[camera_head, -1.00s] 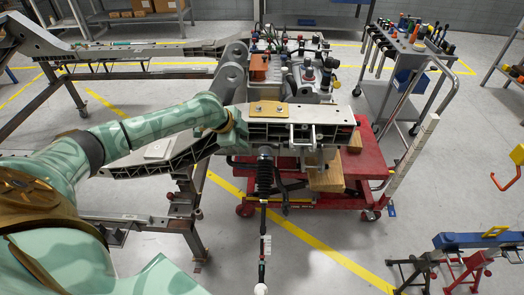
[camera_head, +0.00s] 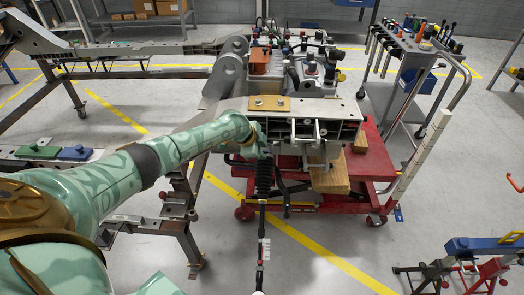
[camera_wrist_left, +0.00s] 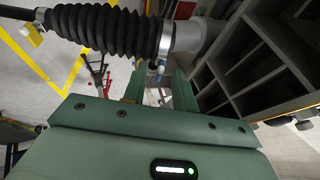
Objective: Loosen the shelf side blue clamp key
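My left gripper (camera_head: 263,150) reaches down beside the grey chassis beam (camera_head: 330,108), at the upper end of a black ribbed bellows (camera_head: 264,180). In the left wrist view its two green fingers (camera_wrist_left: 158,90) are apart, with floor visible between them. The bellows (camera_wrist_left: 105,30) lies just beyond the fingertips, with a silver ring clamp at its end. A small bluish pin or key (camera_wrist_left: 160,67) shows under that ring, in line with the finger gap. It is too small to tell whether it is the clamp key or whether a finger touches it. My right gripper is not in view.
A red cart (camera_head: 365,165) with wooden blocks (camera_head: 330,180) stands under the chassis. A green block (camera_head: 38,152) and a blue block (camera_head: 76,153) lie on the bench at left. A tool trolley (camera_head: 405,75) stands at back right.

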